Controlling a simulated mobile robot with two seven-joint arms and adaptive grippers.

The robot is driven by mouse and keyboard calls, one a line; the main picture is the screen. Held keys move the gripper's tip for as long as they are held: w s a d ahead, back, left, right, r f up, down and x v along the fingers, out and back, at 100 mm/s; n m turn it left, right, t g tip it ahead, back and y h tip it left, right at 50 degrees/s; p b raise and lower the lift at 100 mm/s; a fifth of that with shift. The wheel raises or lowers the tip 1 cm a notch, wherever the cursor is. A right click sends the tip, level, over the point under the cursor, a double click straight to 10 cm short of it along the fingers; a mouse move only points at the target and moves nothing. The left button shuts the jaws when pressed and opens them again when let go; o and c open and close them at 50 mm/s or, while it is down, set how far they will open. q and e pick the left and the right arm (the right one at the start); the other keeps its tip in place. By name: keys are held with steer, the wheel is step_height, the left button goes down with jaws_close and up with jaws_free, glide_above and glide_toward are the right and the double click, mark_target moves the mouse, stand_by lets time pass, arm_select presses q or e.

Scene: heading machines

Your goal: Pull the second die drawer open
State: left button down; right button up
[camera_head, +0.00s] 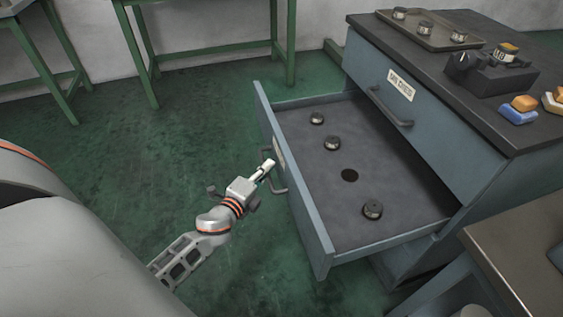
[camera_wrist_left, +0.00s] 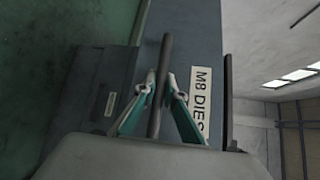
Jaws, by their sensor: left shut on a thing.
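The blue-grey die cabinet (camera_head: 430,104) stands at the right in the head view. Its lower drawer (camera_head: 300,205) is pulled far out, showing three round dies (camera_head: 372,210) and one empty dark hole (camera_head: 349,175) in its grey floor. My left gripper (camera_head: 268,165) is shut on the drawer's bar handle (camera_head: 277,178). In the left wrist view, the fingers (camera_wrist_left: 160,105) close around the dark handle bar (camera_wrist_left: 164,70), beside a label reading M8 DIES (camera_wrist_left: 202,100). The upper drawer (camera_head: 400,105) is shut. My right gripper is not in view.
The cabinet top holds a tray (camera_head: 428,38) with several dies, a dark block (camera_head: 490,75) and blue and orange pieces (camera_head: 519,110). A bench (camera_head: 520,250) stands close at lower right. Green tables (camera_head: 205,50) stand at the back. The green floor left of the drawer is clear.

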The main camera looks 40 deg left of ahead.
arm_select(q)
steer(key=shift+s+a, duration=0.75)
steer(key=shift+s, duration=0.25)
steer(key=c, duration=2.1)
jaws_free()
steer(key=s, duration=0.4)
steer(key=s+d+r, duration=0.1)
steer(key=s, duration=0.6)
steer(key=shift+s+d+r, duration=0.25)
steer(key=shift+s+r, duration=0.1)
steer(key=shift+s, duration=0.05)
